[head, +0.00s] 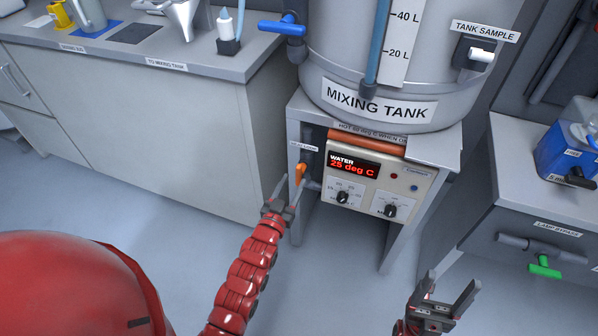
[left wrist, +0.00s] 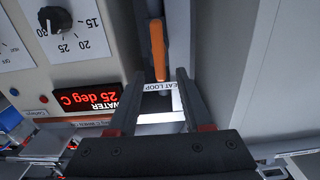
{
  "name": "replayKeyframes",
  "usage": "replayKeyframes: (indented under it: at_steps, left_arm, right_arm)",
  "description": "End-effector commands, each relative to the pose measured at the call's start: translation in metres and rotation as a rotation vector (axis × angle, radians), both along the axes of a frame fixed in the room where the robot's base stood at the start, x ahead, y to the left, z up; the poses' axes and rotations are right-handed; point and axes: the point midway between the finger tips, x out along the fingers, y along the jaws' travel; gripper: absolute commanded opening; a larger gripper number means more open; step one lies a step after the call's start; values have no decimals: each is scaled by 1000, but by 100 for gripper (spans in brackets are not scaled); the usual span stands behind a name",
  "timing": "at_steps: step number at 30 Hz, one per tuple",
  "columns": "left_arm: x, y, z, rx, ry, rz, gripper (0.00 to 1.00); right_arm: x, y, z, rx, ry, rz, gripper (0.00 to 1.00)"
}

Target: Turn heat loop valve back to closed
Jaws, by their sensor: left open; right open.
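The heat loop valve has an orange lever (head: 300,173) on a dark pipe at the left of the heater panel, under the mixing tank. In the left wrist view the orange lever (left wrist: 158,48) points along the grey pipe behind it, with a "HEAT LOOP" label (left wrist: 160,87) near its end. My left gripper (head: 282,192) is open just in front of the valve. Its fingers (left wrist: 162,88) point at the lever, which lies in line with the gap between them; I cannot tell whether they touch it. My right gripper (head: 452,290) is open and empty at the lower right.
The heater panel (head: 372,180) reads water 25 deg C and has two knobs. The mixing tank (head: 375,60) stands above on a grey stand (head: 299,215). A cabinet (head: 190,125) is close on the left. A green lamp bypass lever (head: 544,267) is at right.

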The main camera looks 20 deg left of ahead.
Motion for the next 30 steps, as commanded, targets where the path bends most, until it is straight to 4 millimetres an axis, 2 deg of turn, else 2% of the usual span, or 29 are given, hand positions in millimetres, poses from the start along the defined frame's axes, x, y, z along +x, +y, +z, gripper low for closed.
replayKeyframes:
  at_steps: [3,9,13,21,23,30]
  left_arm:
    - [24,-2,1,1,-5,-1,50]
    - [48,-2,0,1,-3,-1,50]
    - [54,-2,1,1,-3,-1,50]
    - [55,-2,1,1,-2,-1,50]
    - [55,-2,1,1,-2,-1,41]
    - [55,-2,1,1,-2,0,0]
  right_arm:
    - [0,0,-4,0,0,0,72]
    - [0,0,-6,0,0,0,72]
    - [0,0,-7,0,0,0,72]
    - [0,0,-7,0,0,0,72]
    - [0,0,-7,0,0,0,72]
    - [0,0,-7,0,0,0,72]
